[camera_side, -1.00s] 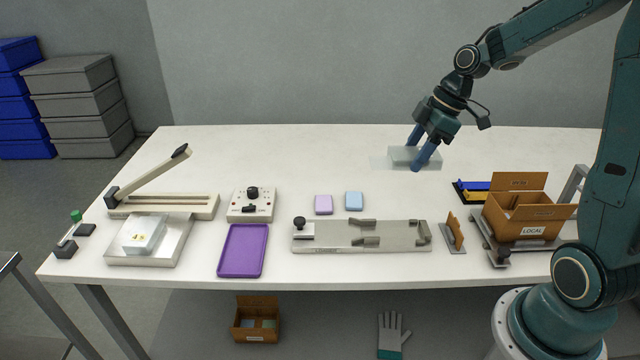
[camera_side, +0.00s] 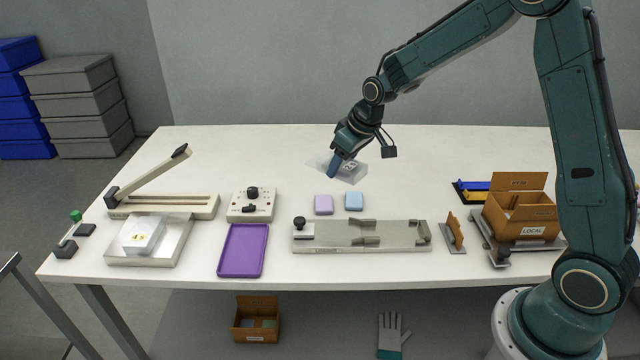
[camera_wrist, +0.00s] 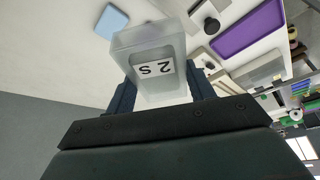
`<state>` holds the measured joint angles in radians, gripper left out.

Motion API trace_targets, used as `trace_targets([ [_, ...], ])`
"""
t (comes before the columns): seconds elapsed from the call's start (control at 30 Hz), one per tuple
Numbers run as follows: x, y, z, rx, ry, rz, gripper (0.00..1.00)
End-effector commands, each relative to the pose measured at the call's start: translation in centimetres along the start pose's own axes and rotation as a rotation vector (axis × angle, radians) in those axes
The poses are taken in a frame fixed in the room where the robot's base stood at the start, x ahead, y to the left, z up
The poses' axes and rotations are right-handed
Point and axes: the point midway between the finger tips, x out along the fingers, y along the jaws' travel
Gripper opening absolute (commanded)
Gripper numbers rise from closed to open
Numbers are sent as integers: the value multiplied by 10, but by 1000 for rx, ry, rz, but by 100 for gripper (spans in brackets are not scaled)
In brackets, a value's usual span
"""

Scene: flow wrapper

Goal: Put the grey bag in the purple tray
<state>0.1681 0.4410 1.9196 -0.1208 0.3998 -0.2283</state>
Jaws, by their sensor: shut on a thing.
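My gripper (camera_side: 340,166) is shut on the grey bag (camera_side: 352,175), a pale see-through pack, and holds it above the table behind the small pads. In the wrist view the grey bag (camera_wrist: 151,62) sits between the two dark fingers, with a white label that looks like "2 S" upside down. The purple tray (camera_side: 243,250) lies flat and empty at the table's front, left of the middle. It also shows at the upper right of the wrist view (camera_wrist: 247,30).
A white control box (camera_side: 251,205) stands behind the tray. A sealer with a raised lever (camera_side: 150,175) is at the left. A lilac pad (camera_side: 323,205), a blue pad (camera_side: 354,201) and a grey fixture (camera_side: 362,237) lie right of the tray. A brown carton (camera_side: 517,210) stands farther right.

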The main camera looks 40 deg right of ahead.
Motion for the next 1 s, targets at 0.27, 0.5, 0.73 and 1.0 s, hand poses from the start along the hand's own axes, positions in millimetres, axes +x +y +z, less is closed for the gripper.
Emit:
trace_targets([
  [0.27, 38, -46, -33, 204, -2, 85, 33],
  [0.5, 67, -95, -56, 393, -1, 164, 33],
  [0.73, 95, -154, -69, 588, -1, 245, 33],
  [1.0, 116, -212, -72, 770, -1, 319, 33],
])
